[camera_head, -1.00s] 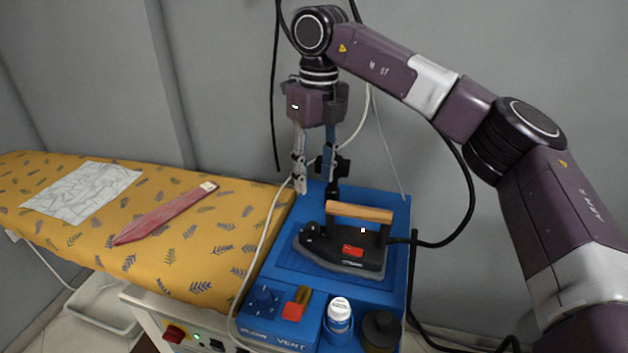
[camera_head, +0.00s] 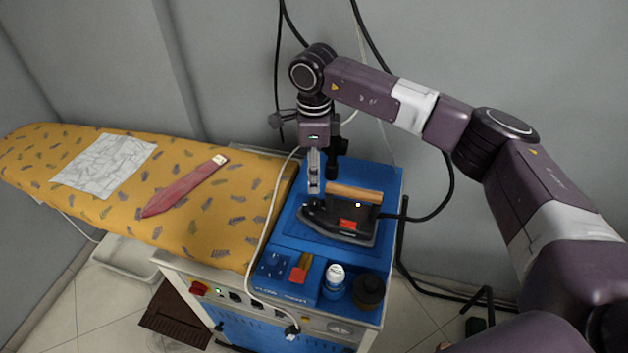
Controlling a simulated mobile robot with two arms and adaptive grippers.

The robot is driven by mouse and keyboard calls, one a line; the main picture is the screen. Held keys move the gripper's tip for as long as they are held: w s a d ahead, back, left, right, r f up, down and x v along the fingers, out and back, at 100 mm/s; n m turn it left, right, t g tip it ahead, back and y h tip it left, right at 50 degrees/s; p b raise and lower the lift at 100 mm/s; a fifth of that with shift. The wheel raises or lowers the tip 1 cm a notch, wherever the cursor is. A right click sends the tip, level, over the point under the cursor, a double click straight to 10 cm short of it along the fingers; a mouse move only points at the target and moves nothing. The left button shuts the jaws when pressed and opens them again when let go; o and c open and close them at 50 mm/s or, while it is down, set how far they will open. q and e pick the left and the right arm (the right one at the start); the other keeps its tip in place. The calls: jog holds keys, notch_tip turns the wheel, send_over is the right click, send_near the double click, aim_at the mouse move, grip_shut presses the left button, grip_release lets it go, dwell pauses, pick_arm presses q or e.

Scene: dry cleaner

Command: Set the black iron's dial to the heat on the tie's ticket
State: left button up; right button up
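The black iron (camera_head: 338,225) has a wooden handle (camera_head: 355,193) and a red label. It rests on the blue top of the ironing unit. A small dark round part (camera_head: 309,206), perhaps its dial, shows at its left end; no marks are readable. My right gripper (camera_head: 314,188) points down just above that end. Its fingers line up edge-on, so their gap is hidden, and contact is unclear. The red tie (camera_head: 184,188) lies on the yellow board with a small pale ticket (camera_head: 219,160) at its upper end; its print is too small to read. My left gripper is out of view.
A control box (camera_head: 270,266) with a red part, a white-capped bottle (camera_head: 335,275) and a dark jar (camera_head: 368,289) stand in front of the iron. A pale cable (camera_head: 262,235) runs along the unit's left side. A whitish cloth (camera_head: 105,165) lies on the yellow board (camera_head: 235,225).

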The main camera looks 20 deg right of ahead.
aim_at(314, 200)
jog(key=shift+s+f+n+p, duration=0.25)
jog(key=shift+n+p, duration=0.25)
jog(key=shift+n, duration=0.1)
notch_tip(314, 200, down, 7)
jog(key=p, duration=0.2)
jog(key=shift+r+p, duration=0.15)
jog(key=shift+p, duration=0.25)
jog(key=shift+f, duration=0.55)
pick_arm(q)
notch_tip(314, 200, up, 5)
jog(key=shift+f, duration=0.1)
pick_arm(e)
jog(key=shift+c, duration=0.3)
jog(key=c, duration=1)
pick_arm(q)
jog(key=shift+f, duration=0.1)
pick_arm(e)
grip_shut()
